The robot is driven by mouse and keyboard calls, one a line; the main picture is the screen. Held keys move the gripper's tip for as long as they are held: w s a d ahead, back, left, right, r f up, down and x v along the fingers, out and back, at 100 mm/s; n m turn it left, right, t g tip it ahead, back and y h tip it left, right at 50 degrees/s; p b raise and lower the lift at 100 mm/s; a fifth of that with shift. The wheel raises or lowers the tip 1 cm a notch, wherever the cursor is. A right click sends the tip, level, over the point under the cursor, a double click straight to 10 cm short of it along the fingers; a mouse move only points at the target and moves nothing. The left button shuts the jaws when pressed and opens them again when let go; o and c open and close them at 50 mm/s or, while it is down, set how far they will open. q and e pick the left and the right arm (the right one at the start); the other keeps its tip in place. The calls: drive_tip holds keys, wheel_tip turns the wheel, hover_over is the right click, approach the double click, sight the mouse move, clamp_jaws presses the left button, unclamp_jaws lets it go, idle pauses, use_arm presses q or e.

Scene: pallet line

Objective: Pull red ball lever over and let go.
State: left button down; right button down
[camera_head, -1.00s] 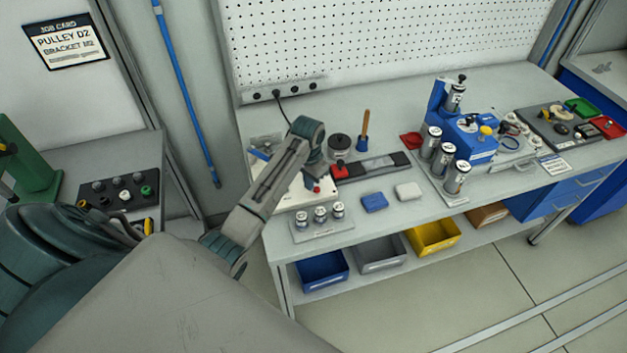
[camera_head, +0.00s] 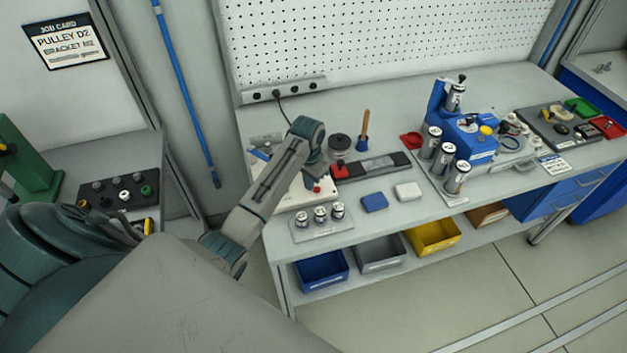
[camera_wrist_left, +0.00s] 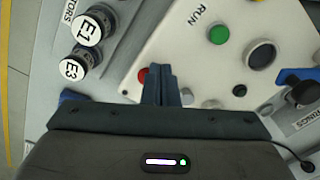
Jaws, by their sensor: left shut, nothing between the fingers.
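A white control panel box (camera_head: 285,196) stands at the left end of the bench. A small red ball (camera_head: 317,188) shows at its front right, just below my left gripper (camera_head: 310,180). In the left wrist view a red round part (camera_wrist_left: 143,75), which looks like this ball, sits right beside the fingertips and is partly hidden by them. My left gripper (camera_wrist_left: 160,85) is shut with nothing between its fingers. I cannot tell whether it touches the ball, and the lever's rod is hidden. My right gripper is not in view.
Upright capacitors (camera_head: 320,214) stand on a plate in front. A blue block (camera_head: 374,202) and a white block (camera_head: 408,191) lie to the right.

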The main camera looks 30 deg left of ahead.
sight(309, 195)
use_arm(q)
drive_tip(key=shift+f, duration=0.15)
drive_tip(key=shift+s+f, duration=0.1)
drive_tip(key=shift+f, duration=1.45)
drive_tip(key=shift+d, duration=0.1)
drive_tip(key=shift+w+d+r, duration=0.2)
drive_tip(key=shift+w+d, duration=0.15)
drive_tip(key=shift+d, duration=0.2)
drive_tip(key=shift+w+d+p, duration=0.2)
drive_tip(key=shift+w+d, duration=0.3)
drive_tip(key=shift+w, duration=0.2)
drive_tip(key=shift+w+d+p, duration=0.15)
drive_tip(key=shift+w+d, duration=0.3)
drive_tip(key=shift+w, duration=0.2)
drive_tip(key=shift+w+d+f, duration=0.1)
drive_tip(key=shift+w+d, duration=0.05)
drive_tip(key=shift+w, duration=0.85)
drive_tip(key=shift+w+r+b, duration=0.15)
drive_tip(key=shift+r+b, duration=0.05)
drive_tip(key=shift+b, duration=0.1)
